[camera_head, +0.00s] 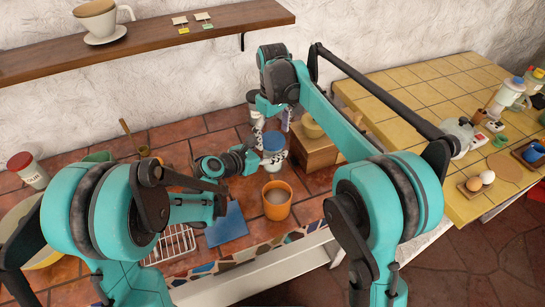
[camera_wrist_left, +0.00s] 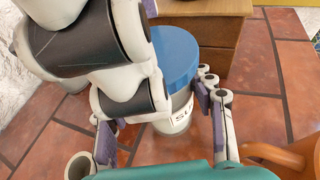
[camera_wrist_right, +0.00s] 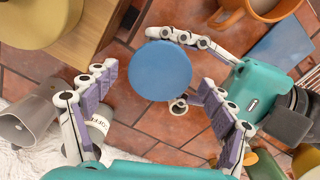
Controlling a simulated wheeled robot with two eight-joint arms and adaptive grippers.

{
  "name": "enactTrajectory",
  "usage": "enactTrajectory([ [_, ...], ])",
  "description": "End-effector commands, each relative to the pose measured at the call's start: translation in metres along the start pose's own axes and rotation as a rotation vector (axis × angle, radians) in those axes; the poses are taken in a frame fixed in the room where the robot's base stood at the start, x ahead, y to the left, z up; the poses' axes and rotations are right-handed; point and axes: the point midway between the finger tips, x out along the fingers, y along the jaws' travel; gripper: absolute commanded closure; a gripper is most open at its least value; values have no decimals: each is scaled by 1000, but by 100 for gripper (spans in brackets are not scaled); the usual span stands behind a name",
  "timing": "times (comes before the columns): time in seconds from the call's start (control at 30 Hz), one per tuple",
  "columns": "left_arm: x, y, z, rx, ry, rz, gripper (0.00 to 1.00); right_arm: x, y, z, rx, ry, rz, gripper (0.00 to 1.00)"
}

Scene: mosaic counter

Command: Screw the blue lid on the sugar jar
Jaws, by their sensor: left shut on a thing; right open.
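The sugar jar (camera_wrist_left: 178,121) stands upright on the tiled counter, its label partly hidden. The blue lid (camera_wrist_left: 178,57) sits on top of it; whether it is fully tightened cannot be told. The lid also shows in the head view (camera_head: 273,141) and from above in the right wrist view (camera_wrist_right: 160,71). My left gripper (camera_wrist_left: 162,122) is shut on the jar below the lid, one finger on each side. My right gripper (camera_wrist_right: 158,78) is open, pointing down above the lid, with the lid showing between its fingertips. Its fingers cover part of the left wrist view.
An orange mug (camera_head: 277,203) stands in front of the jar. A wooden box (camera_head: 318,153) with a yellow bowl (camera_head: 312,127) is to the right. A coffee jar (camera_wrist_right: 98,127) is close behind. A blue cloth (camera_head: 226,224) and a wire rack (camera_head: 174,246) lie front left.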

Motion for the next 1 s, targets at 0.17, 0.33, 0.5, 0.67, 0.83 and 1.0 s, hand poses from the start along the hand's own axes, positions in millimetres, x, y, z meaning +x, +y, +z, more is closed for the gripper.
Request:
enactTrajectory([
  [0.17,0,0,0,1,1,0,100,4,0,0,0,0,0,16],
  [0.33,0,0,0,1,1,0,100,3,0,0,0,0,0,19],
  [0.5,0,0,0,1,1,0,100,3,0,0,0,0,0,64],
  [0.67,0,0,0,1,1,0,100,3,0,0,14,0,0,69],
  [0.83,0,0,0,1,1,0,100,4,0,0,243,0,0,69],
  [1.0,0,0,0,0,1,0,100,4,0,0,446,0,0,69],
])
